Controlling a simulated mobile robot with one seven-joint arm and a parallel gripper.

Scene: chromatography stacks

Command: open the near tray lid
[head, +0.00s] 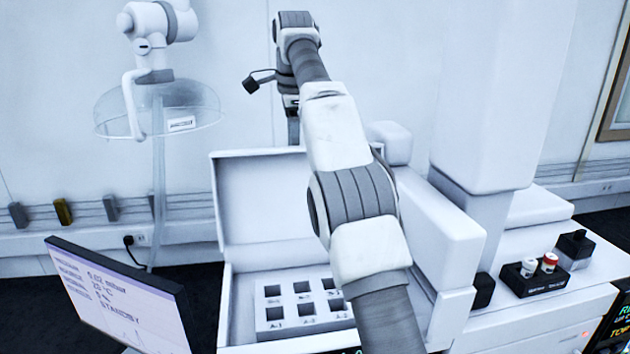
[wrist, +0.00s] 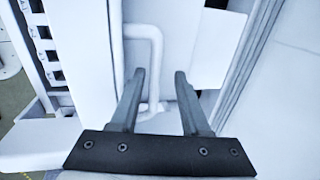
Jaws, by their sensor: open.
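The near tray (head: 226,318) is a white box holding a grey rack with several labelled square holes. Its white lid (head: 262,200) stands raised at the back, so the tray's inside shows. In the wrist view my gripper (wrist: 160,76) is open, with its two grey fingers apart. A white bent bar handle (wrist: 157,58) on a white panel shows between the fingertips in the picture; I cannot tell whether a finger touches it. In the head view my arm rises across the tray's right part, and its end is behind the lid's top edge, with the fingers hidden.
A monitor (head: 115,300) stands at the front left. A clear bowl-shaped vessel (head: 165,108) hangs at the upper left. A black holder (head: 535,280) with two small vials sits at the right. White machine housing (head: 440,235) stands close to my arm's right side.

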